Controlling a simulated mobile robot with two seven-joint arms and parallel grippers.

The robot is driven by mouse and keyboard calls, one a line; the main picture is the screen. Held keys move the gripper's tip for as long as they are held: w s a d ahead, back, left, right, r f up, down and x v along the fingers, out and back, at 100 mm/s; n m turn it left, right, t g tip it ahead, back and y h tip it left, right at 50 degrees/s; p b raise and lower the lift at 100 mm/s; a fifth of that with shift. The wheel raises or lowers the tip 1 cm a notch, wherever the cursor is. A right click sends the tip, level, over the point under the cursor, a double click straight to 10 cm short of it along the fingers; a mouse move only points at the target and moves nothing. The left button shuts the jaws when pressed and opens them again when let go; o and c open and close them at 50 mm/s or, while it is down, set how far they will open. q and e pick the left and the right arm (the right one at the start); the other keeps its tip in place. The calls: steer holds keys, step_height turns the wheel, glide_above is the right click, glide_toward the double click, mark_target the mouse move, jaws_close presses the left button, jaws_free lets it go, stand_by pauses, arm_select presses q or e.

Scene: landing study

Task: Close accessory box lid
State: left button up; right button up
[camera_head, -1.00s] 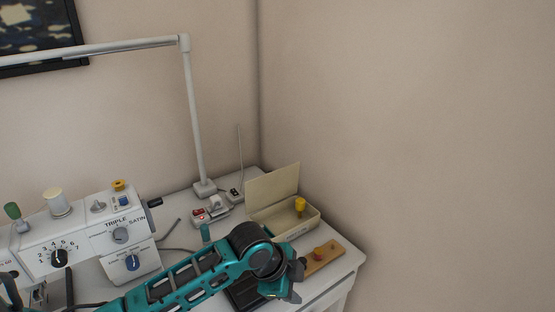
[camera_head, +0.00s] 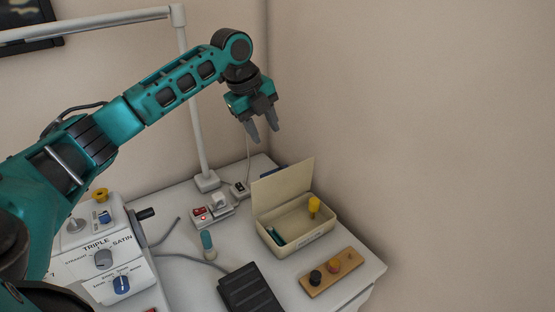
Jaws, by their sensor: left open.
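The accessory box (camera_head: 299,243) is a cream, open box on the right part of the white table. Its lid (camera_head: 283,187) stands raised at the back edge, leaning slightly back. Inside the box are a yellow spool (camera_head: 314,206) at the right and a dark green item (camera_head: 276,236) at the left. My left gripper (camera_head: 263,135) is open and empty. It points down in the air and shows above the lid in the picture, apart from it. My right gripper is not in view.
A sewing machine (camera_head: 122,258) stands at the lower left, partly behind my arm. A black pedal (camera_head: 250,290), a small teal-topped spool (camera_head: 208,245), a wooden strip with knobs (camera_head: 331,272) and a power strip (camera_head: 213,213) surround the box. A lamp post (camera_head: 196,120) rises behind.

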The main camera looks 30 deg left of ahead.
arm_select(q)
glide_above(282, 184)
steer(key=a, duration=0.2)
steer(key=f, duration=1.1)
steer(key=shift+w+a+f+b, duration=0.1)
steer(key=shift+w+f+b, duration=0.2)
steer(key=shift+w+b, duration=0.1)
steer(key=shift+c, duration=0.2)
jaws_close()
